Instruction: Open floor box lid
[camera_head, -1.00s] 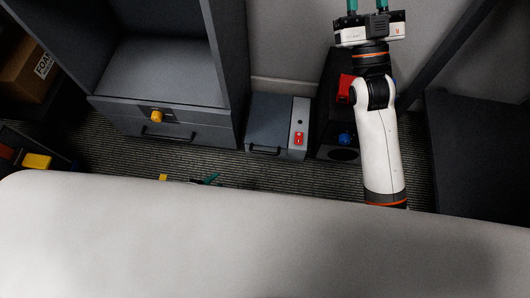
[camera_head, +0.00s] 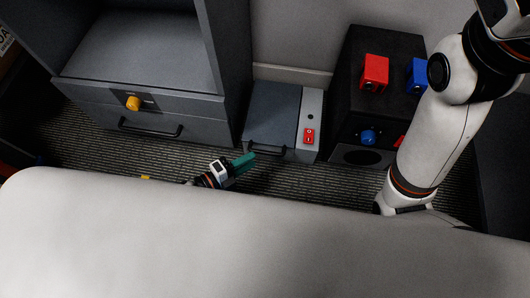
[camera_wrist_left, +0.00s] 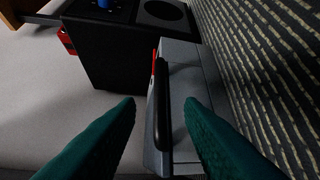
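The floor box has a flat grey lid (camera_head: 271,112) that lies closed, with a dark bar handle (camera_head: 265,150) on its front edge. A light strip with a red switch (camera_head: 308,136) runs along its right side. My left gripper (camera_head: 248,160), with green fingers, is just in front of the box, near the handle's left end. In the left wrist view the two green fingers (camera_wrist_left: 161,103) are apart, and the dark handle (camera_wrist_left: 163,100) shows between them. Whether the fingers touch it cannot be told. My right arm comes in at the right; its fingers are out of frame.
A grey cabinet (camera_head: 205,105) with a drawer and a yellow knob (camera_head: 133,103) stands left of the box. A black unit (camera_head: 350,90) with a red block (camera_head: 374,72), a blue block (camera_head: 416,76) and a blue knob (camera_head: 368,137) stands to the right. Striped carpet lies in front.

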